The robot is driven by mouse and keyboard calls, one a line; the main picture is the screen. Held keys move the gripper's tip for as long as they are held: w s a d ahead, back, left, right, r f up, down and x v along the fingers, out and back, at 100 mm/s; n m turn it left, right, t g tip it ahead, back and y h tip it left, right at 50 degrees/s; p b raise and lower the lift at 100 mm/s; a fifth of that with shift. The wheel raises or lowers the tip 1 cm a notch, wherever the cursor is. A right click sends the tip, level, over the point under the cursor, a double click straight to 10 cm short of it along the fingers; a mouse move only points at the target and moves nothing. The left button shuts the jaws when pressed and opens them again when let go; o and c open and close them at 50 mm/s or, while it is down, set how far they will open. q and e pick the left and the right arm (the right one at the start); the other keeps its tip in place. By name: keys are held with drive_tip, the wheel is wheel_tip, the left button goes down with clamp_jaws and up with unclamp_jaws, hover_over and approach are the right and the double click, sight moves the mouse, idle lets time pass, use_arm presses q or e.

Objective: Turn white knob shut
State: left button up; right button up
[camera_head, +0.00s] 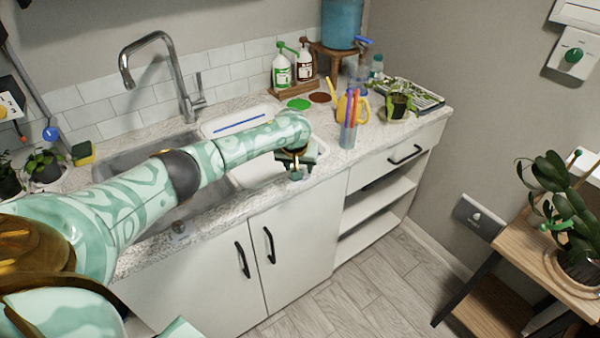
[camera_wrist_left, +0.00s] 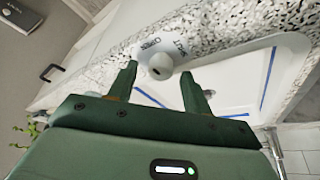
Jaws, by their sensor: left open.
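The white knob (camera_wrist_left: 160,66) shows in the left wrist view on a pale plate with dark lettering, only partly legible. The plate is on the speckled counter beside a white basin. My left gripper (camera_wrist_left: 158,80) is open, with one finger on each side of the knob's near end; I cannot tell whether they touch it. In the head view my left gripper (camera_head: 296,166) is over the counter's front edge, at the right end of the white basin. It largely hides the knob there. My right gripper is not in view.
A cup of coloured sticks (camera_head: 349,130) and a yellow watering can (camera_head: 357,107) stand right of my gripper. A tall faucet (camera_head: 180,75) rises behind the sink. A small pale fitting (camera_head: 178,229) is on the front edge at left. The floor (camera_head: 365,295) in front is clear.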

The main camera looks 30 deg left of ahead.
use_arm(q)
drive_tip(key=shift+w+f, duration=0.15)
drive_tip(key=shift+f, duration=0.15)
